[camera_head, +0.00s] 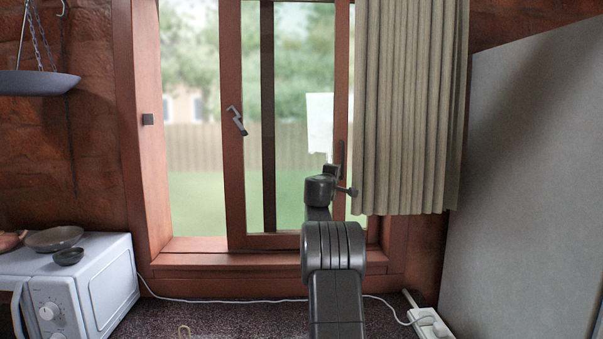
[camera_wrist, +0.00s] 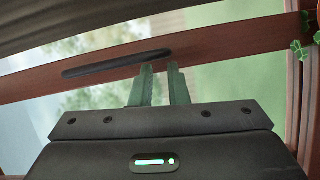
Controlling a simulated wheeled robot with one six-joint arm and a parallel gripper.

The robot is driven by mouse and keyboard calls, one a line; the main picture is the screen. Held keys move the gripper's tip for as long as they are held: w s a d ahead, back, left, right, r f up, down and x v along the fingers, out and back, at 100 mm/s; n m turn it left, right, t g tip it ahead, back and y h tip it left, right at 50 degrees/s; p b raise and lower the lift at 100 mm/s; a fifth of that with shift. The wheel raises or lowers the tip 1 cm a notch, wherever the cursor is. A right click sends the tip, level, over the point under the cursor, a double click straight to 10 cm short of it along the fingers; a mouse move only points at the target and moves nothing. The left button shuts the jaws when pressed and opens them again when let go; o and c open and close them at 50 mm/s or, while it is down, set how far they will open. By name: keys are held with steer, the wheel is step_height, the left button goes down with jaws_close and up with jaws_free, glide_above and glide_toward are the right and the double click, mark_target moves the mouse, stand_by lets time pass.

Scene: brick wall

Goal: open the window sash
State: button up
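The wooden window sash (camera_head: 234,185) has a grey latch handle (camera_head: 238,120) on its left stile. A wide gap lies between that stile and the window's left jamb; I cannot tell whether glass fills it. A dark upright pull handle (camera_head: 340,158) is on the right stile, beside the curtain. In the wrist view, the pull handle (camera_wrist: 115,64) lies along the brown stile (camera_wrist: 225,45). My gripper (camera_wrist: 161,70) points at this stile, fingers apart, with the handle mostly left of them. Nothing shows held between them; contact is unclear. My arm partly hides the sash's lower right in the head view.
A beige curtain (camera_head: 405,110) hangs at the right, close to my wrist. A grey panel (camera_head: 530,170) stands farther right. A white microwave (camera_head: 85,285) with bowls is at lower left, below a hanging scale pan (camera_head: 38,83). A white cable crosses the dark counter.

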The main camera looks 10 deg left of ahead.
steer(key=s+a, duration=0.1)
steer(key=a, duration=0.7)
steer(key=s+a+b, duration=0.1)
steer(key=s+b, duration=0.5)
steer(key=s, duration=0.4)
steer(key=shift+a+r, duration=0.2)
steer(key=shift+r, duration=0.1)
steer(key=w+d+p, duration=0.1)
steer(key=w+p, duration=0.5)
steer(key=w, duration=0.3)
steer(key=w+d+b, duration=0.1)
steer(key=w+d, duration=0.1)
steer(key=d, duration=0.6)
steer(key=shift+d+f, duration=0.2)
steer(key=shift+f, duration=0.15)
